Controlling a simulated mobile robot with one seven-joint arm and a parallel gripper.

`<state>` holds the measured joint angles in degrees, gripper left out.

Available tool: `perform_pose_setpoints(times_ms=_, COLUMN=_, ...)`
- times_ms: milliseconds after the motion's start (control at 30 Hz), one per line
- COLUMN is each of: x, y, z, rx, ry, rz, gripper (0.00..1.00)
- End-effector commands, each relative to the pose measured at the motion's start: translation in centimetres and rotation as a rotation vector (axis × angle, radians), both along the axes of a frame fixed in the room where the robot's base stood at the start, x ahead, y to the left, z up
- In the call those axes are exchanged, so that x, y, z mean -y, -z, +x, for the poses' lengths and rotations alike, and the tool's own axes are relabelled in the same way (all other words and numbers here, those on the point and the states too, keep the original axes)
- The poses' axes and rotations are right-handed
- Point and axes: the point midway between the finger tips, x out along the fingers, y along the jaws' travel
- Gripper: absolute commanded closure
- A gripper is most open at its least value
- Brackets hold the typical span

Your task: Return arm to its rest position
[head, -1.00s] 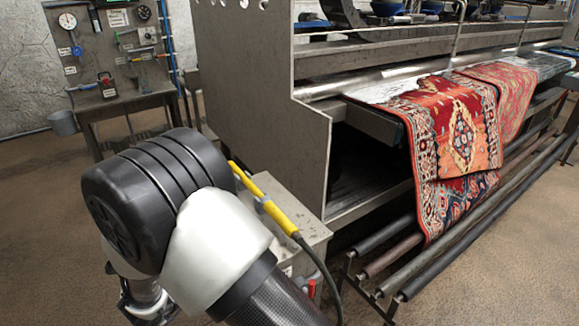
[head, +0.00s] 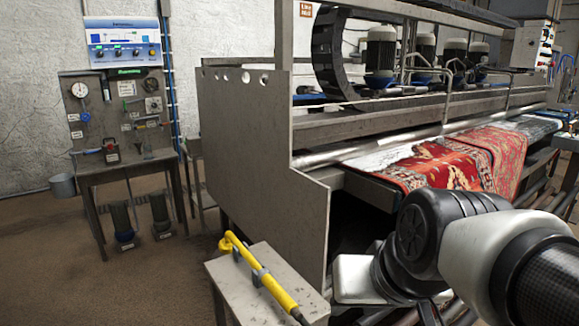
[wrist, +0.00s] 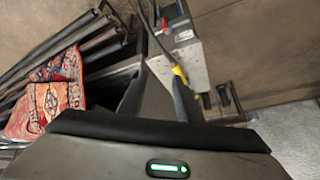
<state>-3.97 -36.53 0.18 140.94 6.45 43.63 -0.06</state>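My arm (head: 440,240), with a black ridged joint, a white link and a dark carbon link, is at the lower right of the head view. It stands in front of the rug machine. The end of my gripper does not show clearly there. In the wrist view the grey body with a green light at the bottom appears to be my gripper's housing. Dark finger-like shapes of my gripper (wrist: 168,95) rise above its black edge. Their gap is hard to make out, and I see nothing held between them.
A grey stand (head: 235,285) with a yellow tool (head: 262,275) is left of my arm. The red patterned rug (head: 445,160) lies on the machine (head: 255,145) behind my arm. A tool bench (head: 125,168) stands at the back left. Open floor lies at the left front.

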Motion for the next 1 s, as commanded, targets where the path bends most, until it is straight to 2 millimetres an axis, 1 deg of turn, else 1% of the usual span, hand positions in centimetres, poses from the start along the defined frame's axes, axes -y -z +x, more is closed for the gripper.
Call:
perform_pose_setpoints(times_ms=33, x=1.5, y=0.1, z=-1.4, rx=-0.013, ry=0.017, rz=-0.035, gripper=0.68)
perform_pose_setpoints(times_ms=133, x=4.1, y=0.6, z=-4.4, rx=-0.056, ry=0.047, rz=-0.106, gripper=0.68)
perform_pose_setpoints(times_ms=167, x=4.5, y=-0.3, z=-4.8, rx=-0.065, ry=0.050, rz=-0.118, gripper=0.68)
perform_pose_setpoints(times_ms=200, x=4.3, y=-2.1, z=-4.5, rx=-0.064, ry=0.044, rz=-0.114, gripper=0.68)
perform_pose_setpoints(times_ms=367, x=4.2, y=-6.0, z=-4.4, rx=-0.064, ry=0.042, rz=-0.110, gripper=0.68)
perform_pose_setpoints(times_ms=467, x=4.1, y=-9.0, z=-4.4, rx=-0.064, ry=0.042, rz=-0.110, gripper=0.68)
perform_pose_setpoints(times_ms=567, x=4.1, y=-12.6, z=-4.4, rx=-0.063, ry=0.042, rz=-0.109, gripper=0.68)
perform_pose_setpoints(times_ms=600, x=4.1, y=-14.1, z=-4.4, rx=-0.063, ry=0.042, rz=-0.109, gripper=0.68)
perform_pose_setpoints(times_ms=700, x=4.1, y=-17.4, z=-4.4, rx=-0.063, ry=0.041, rz=-0.108, gripper=0.68)
perform_pose_setpoints(times_ms=800, x=4.1, y=-19.4, z=-4.4, rx=-0.063, ry=0.041, rz=-0.108, gripper=0.68)
perform_pose_setpoints(times_ms=833, x=4.1, y=-19.8, z=-4.4, rx=-0.063, ry=0.041, rz=-0.108, gripper=0.68)
perform_pose_setpoints(times_ms=900, x=4.1, y=-20.4, z=-4.4, rx=-0.063, ry=0.041, rz=-0.108, gripper=0.68)
perform_pose_setpoints(times_ms=1000, x=4.1, y=-20.6, z=-4.4, rx=-0.063, ry=0.041, rz=-0.108, gripper=0.68)
